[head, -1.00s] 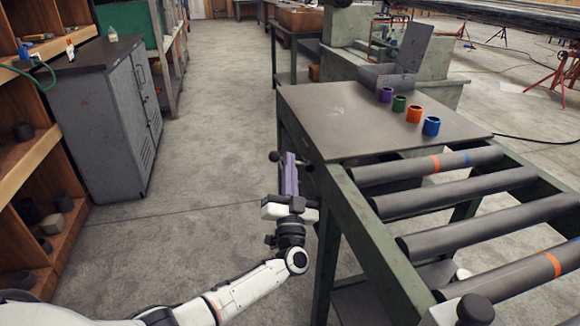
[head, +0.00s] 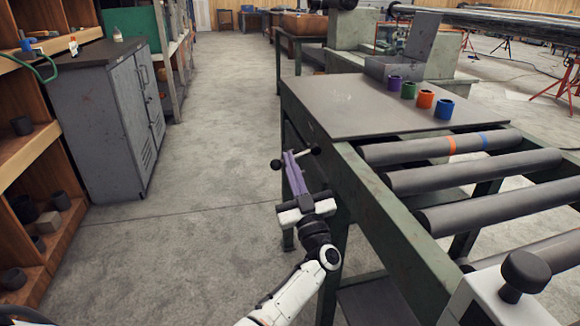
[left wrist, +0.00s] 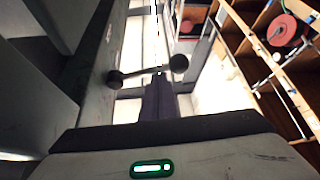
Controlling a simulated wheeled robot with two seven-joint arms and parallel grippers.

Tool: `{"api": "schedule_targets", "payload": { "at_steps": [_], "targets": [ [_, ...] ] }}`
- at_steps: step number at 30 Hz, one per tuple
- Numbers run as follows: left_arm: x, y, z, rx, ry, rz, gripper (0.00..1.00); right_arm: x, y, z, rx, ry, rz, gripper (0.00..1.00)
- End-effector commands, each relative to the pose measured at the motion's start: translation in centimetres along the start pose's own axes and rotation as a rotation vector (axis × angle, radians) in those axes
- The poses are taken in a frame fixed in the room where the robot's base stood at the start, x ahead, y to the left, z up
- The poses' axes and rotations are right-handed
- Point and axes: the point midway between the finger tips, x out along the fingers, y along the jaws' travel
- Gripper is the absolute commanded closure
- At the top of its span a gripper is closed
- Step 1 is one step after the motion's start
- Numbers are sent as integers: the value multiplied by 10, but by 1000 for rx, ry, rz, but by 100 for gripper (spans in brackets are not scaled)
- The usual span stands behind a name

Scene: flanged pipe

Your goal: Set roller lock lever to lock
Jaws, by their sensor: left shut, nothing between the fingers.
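A lever, a thin rod with a black ball knob at each end, sits at the left side of the green roller bench. In the head view its left knob (head: 277,164) is lower than its right knob (head: 315,150). My left gripper (head: 290,155) has purple fingers that are shut and empty, with their tips at the rod between the knobs. In the left wrist view the shut fingers (left wrist: 158,80) point at the rod between the left knob (left wrist: 114,78) and the right knob (left wrist: 179,63). I cannot tell whether they touch. My right gripper is out of view.
Several grey rollers (head: 470,175) lie across the bench frame. Coloured rings, including a blue one (head: 444,108), stand on its flat plate (head: 350,105). A white block with a black knob (head: 523,272) is at the lower right. The floor (head: 200,240) left of the bench is clear.

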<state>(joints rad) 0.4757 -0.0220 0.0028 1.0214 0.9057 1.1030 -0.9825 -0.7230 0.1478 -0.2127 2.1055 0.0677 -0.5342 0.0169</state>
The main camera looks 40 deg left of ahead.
Motion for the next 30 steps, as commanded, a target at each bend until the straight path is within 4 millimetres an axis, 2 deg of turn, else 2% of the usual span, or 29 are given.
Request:
{"api": "schedule_targets", "payload": {
  "at_steps": [12,25,30],
  "targets": [
    [-4,2,7,1,-4,2,100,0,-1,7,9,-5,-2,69],
    [-4,2,6,1,-3,3,100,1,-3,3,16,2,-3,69],
    [0,2,-3,1,-2,4,100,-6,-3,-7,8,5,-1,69]
  ]
}}
